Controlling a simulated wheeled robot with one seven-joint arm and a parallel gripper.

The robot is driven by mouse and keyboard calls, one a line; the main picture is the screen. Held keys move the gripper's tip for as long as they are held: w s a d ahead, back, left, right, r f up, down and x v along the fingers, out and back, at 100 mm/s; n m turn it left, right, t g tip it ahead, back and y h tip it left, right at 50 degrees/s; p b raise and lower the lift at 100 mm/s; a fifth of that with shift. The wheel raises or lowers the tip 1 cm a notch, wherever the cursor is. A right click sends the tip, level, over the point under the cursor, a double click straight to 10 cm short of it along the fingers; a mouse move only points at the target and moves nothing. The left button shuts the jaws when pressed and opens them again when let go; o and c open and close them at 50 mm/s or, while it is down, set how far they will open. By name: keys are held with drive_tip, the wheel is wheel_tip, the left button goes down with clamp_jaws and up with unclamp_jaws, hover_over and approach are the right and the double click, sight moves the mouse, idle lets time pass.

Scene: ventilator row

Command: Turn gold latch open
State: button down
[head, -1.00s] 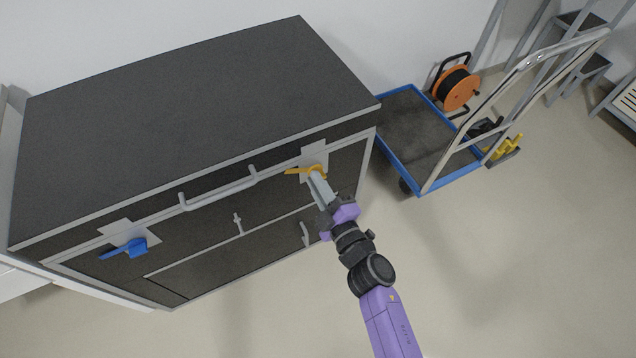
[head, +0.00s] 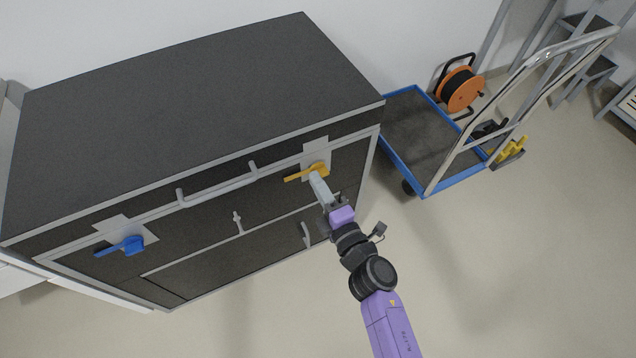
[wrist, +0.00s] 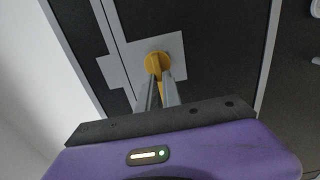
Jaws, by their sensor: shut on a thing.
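The gold latch (head: 306,173) sits on a light plate near the top right of the dark cabinet front. In the head view its lever points left, with its left end slightly low. The wrist view shows its round gold hub (wrist: 157,62) and the lever running down between my fingers. My gripper (wrist: 161,88) is shut on the lever, with one finger on each side. In the head view my gripper (head: 317,179) reaches the latch from the lower right and hides part of it.
A blue latch (head: 130,245) is on another plate at the cabinet's left. A grey bar handle (head: 218,190) runs between the latches. A blue-edged cart (head: 430,190) stands right of the cabinet, with an orange cable reel (head: 460,90) behind it. The floor at lower right is clear.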

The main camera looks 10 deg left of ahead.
drive_tip(key=shift+f, duration=0.15)
drive_tip(key=c, duration=1.5)
unclamp_jaws()
drive_tip(key=p+v, duration=0.1)
drive_tip(key=v, duration=0.7)
drive_tip(key=shift+p, duration=0.3)
drive_tip(key=shift+w, duration=0.1)
